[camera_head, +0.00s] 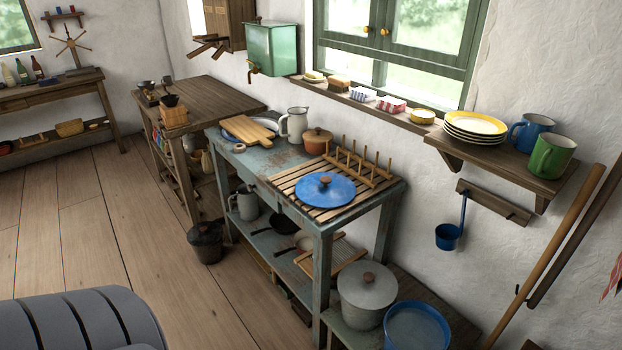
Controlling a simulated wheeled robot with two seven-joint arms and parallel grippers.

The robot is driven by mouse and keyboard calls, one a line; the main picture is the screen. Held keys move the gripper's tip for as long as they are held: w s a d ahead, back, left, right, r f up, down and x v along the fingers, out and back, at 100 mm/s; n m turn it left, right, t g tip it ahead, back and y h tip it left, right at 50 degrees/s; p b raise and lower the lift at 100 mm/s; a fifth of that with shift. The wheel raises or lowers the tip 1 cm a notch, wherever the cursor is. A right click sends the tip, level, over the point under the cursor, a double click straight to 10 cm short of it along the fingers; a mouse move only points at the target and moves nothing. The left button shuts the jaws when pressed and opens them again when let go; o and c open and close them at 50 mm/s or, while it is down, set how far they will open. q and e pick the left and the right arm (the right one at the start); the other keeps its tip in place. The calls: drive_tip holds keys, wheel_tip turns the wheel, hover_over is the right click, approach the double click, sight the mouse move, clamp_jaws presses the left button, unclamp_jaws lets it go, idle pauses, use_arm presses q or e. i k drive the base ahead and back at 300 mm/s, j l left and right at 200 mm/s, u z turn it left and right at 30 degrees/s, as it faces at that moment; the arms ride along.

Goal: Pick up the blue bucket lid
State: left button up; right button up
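The blue lid (337,191) is round with a brown wooden knob. It lies flat on the slatted wooden drainer at the right end of the worn blue-grey table (262,160). A blue-rimmed bucket (417,312) stands low at the bottom right, open at the top and cut by the frame edge. Neither of my grippers shows in the head view.
A wooden peg rack (359,165) stands just behind the lid. A brown-lidded pot (317,139), a pale jug (294,125) and a cutting board (246,130) stand farther left. A lidded grey pot (365,300) sits below. The floor at left is mostly clear.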

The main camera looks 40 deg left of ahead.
sight(324, 189)
drive_tip(key=u, duration=1.1)
